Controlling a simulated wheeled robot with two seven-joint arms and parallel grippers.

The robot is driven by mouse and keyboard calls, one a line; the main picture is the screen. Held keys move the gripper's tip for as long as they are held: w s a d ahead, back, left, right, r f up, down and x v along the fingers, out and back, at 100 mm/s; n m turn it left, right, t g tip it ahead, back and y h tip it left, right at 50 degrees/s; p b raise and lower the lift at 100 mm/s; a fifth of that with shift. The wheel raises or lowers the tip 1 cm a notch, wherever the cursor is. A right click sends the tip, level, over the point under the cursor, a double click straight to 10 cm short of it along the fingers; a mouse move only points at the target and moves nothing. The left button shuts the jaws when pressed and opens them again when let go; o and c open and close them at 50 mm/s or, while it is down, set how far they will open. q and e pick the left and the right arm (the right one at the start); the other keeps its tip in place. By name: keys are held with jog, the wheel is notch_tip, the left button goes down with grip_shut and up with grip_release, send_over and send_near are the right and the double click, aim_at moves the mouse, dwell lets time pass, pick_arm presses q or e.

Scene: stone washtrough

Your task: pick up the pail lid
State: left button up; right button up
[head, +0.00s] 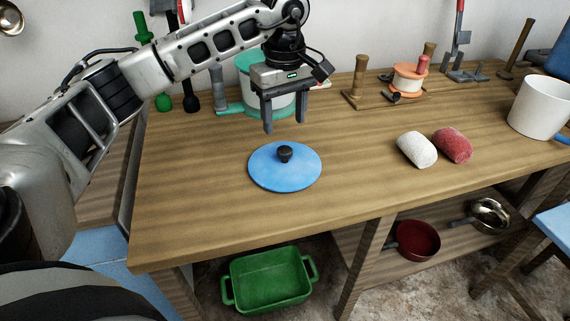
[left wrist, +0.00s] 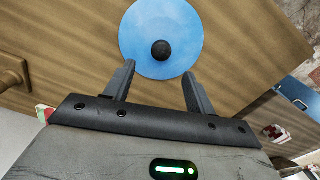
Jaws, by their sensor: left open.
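The pail lid (head: 262,172) is a flat blue disc with a black knob (head: 285,153) in its middle. It lies on the wooden bench top. My left gripper (head: 284,126) is open and empty, above and slightly behind the lid, with its fingers pointing down. In the left wrist view the lid (left wrist: 145,25) and its knob (left wrist: 161,50) show beyond the open fingertips of the left gripper (left wrist: 159,75), apart from them. My right gripper is in neither view.
A teal and white container (head: 252,90) stands behind my left gripper. White (head: 416,149) and red (head: 453,145) rounded pieces lie to the right, near a white pot (head: 540,107). A wooden stand (head: 370,97) is at the back. A green tub (head: 268,280) is below the bench. Bench around the lid is clear.

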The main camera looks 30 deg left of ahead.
aim_at(285, 149)
pick_arm(q)
notch_tip(285, 149, down, 9)
jog(key=shift+s, duration=0.15)
jog(key=shift+d, duration=0.1)
jog(key=c, duration=1)
